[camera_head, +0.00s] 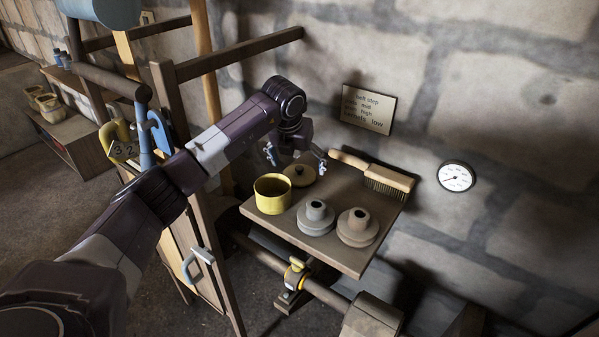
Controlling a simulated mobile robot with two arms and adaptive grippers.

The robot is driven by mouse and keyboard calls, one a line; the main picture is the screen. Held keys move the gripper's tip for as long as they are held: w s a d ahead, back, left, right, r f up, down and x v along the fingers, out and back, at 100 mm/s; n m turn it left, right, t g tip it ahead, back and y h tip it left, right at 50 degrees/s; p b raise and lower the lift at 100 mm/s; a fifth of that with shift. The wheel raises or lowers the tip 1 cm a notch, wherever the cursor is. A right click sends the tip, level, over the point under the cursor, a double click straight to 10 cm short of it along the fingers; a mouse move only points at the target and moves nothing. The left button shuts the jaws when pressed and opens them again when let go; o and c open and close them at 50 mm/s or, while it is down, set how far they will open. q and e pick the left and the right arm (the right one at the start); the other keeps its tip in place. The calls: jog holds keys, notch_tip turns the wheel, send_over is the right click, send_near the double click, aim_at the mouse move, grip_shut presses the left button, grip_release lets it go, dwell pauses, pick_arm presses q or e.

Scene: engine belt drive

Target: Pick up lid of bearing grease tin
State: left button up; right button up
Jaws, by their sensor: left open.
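The yellow bearing grease tin (272,195) stands open at the left of the small wooden shelf. Its lid (299,174), a yellowish disc with a small knob, lies flat on the shelf behind and to the right of the tin, apart from it. My left gripper (297,165) is open and empty, its two fingers spread left and right just above and behind the lid. The picture does not show clearly how high the fingertips are above the lid. My right gripper is not in view.
A stone wall with a sign (368,109) and gauge (456,176) closes off the back. Wooden beams stand left.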

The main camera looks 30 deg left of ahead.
pick_arm(q)
jog(key=shift+x, duration=0.95)
jog(key=c, duration=1)
jog(key=shift+c, duration=0.2)
